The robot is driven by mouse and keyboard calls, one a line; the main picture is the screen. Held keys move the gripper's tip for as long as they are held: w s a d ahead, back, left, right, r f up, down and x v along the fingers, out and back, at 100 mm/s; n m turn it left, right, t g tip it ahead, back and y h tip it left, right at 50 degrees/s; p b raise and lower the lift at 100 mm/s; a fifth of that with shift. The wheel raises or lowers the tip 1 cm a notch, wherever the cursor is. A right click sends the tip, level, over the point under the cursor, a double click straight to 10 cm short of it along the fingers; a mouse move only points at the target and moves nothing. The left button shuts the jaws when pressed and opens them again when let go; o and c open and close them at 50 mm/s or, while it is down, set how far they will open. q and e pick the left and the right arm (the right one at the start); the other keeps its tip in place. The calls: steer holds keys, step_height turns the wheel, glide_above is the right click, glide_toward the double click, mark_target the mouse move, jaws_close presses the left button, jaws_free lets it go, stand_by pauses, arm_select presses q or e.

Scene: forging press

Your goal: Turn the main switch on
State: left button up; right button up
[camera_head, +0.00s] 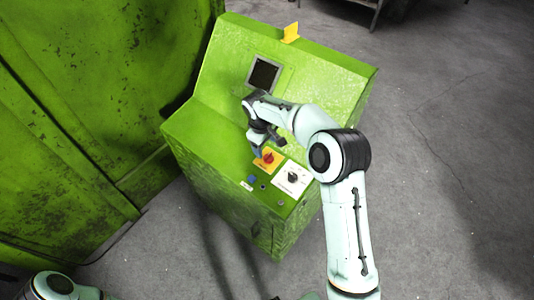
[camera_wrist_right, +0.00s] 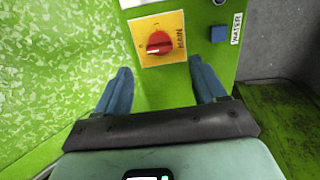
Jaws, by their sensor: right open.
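The main switch is a red rotary knob (camera_wrist_right: 159,43) on a yellow square plate (camera_wrist_right: 175,22) marked MAIN. The plate also shows in the head view (camera_head: 267,160) on the green console's sloped panel. My right gripper (camera_wrist_right: 160,68) is open, its two blue fingers spread apart with nothing between them. In the wrist view the knob lies beyond the fingertips, roughly centred between them, and no contact shows. In the head view my right gripper (camera_head: 257,149) is just above the plate, partly hidden by its own wrist. My left gripper is not in view.
A blue button (camera_wrist_right: 218,34) with a white label sits beside the yellow plate. A white plate with a black knob (camera_head: 292,177) is to its right in the head view. The green console (camera_head: 225,150) has a dark screen (camera_head: 264,74). A large green machine wall (camera_head: 80,90) stands left.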

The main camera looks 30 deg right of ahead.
mark_target(268, 156)
steer(key=f, duration=0.4)
steer(key=d+f, duration=0.1)
steer(key=f, duration=0.2)
steer(key=shift+w, duration=0.3)
steer(key=shift+r, duration=0.1)
steer(key=c, duration=1.1)
